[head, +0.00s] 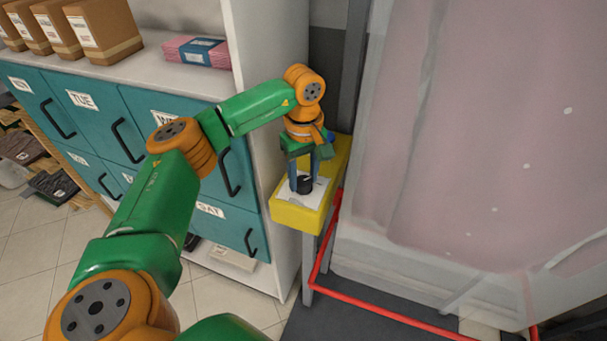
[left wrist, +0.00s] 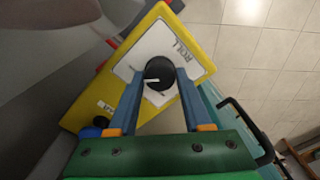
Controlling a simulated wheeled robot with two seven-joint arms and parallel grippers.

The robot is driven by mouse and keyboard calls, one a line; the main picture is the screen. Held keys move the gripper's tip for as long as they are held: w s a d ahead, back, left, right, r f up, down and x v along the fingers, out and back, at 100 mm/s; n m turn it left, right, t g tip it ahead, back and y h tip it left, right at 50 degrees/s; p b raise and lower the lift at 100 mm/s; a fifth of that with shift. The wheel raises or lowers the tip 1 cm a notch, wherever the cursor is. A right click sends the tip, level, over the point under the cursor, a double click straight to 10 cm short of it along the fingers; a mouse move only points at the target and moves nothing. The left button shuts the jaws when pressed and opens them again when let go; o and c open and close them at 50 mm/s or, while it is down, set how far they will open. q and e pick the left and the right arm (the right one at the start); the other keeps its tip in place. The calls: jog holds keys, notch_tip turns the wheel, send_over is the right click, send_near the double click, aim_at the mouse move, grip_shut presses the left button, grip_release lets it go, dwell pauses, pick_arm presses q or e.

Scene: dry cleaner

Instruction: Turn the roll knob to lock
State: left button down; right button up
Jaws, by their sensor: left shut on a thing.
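The roll knob (head: 305,185) is a small black round knob on a white plate on top of a yellow control box (head: 292,219). In the left wrist view the knob (left wrist: 159,70) carries a short white pointer line, and the word ROLL is printed beside it on the plate (left wrist: 184,36). My left gripper (head: 304,179) points down over the box. Its two blue fingers (left wrist: 158,80) are shut on the knob, one on each side. The lettering for the lock position cannot be read. My right gripper is in neither view.
A red rail (head: 370,306) runs in front of the box and along a large pinkish translucent cover (head: 480,130) on the right. A white shelf unit with teal drawers (head: 105,125) stands close on the left. Cardboard boxes (head: 100,30) and folded pink cloth (head: 197,51) lie on top.

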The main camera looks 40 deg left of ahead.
aim_at(303, 180)
pick_arm(q)
jog(key=shift+m, duration=0.6)
jog(key=shift+c, duration=1.7)
grip_release()
jog(key=shift+r, duration=0.4)
notch_tip(303, 180, up, 6)
jog(key=shift+r+b, duration=0.2)
jog(key=shift+b, duration=0.55)
